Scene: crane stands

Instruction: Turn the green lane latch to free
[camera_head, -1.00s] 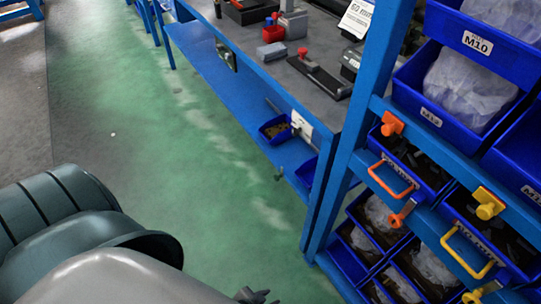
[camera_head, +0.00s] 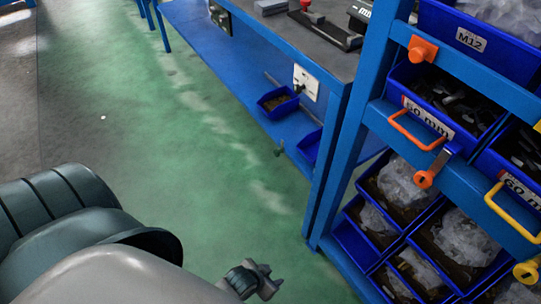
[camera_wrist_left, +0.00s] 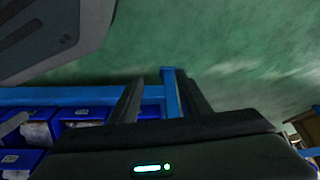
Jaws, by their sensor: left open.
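No green latch shows in either view now. In the head view, an orange knob (camera_head: 423,48), an orange drawer handle (camera_head: 417,132) and an orange pivot piece with a metal bar (camera_head: 426,179) sit on the blue rack at the right. A yellow handle (camera_head: 508,211) and a yellow pivot piece (camera_head: 527,271) are at the right edge. My left gripper (camera_head: 270,278) is low in the head view, left of the rack and apart from it. In the left wrist view its two dark fingers (camera_wrist_left: 157,84) are apart with nothing between them. My right gripper is out of view.
Blue bins (camera_head: 400,187) with bagged parts fill the rack's lower right. A blue rack post (camera_head: 348,130) stands beside the workbench (camera_head: 290,45), whose lower shelf holds a small bin (camera_head: 277,101). Green floor (camera_head: 200,150) left of the rack is mostly clear.

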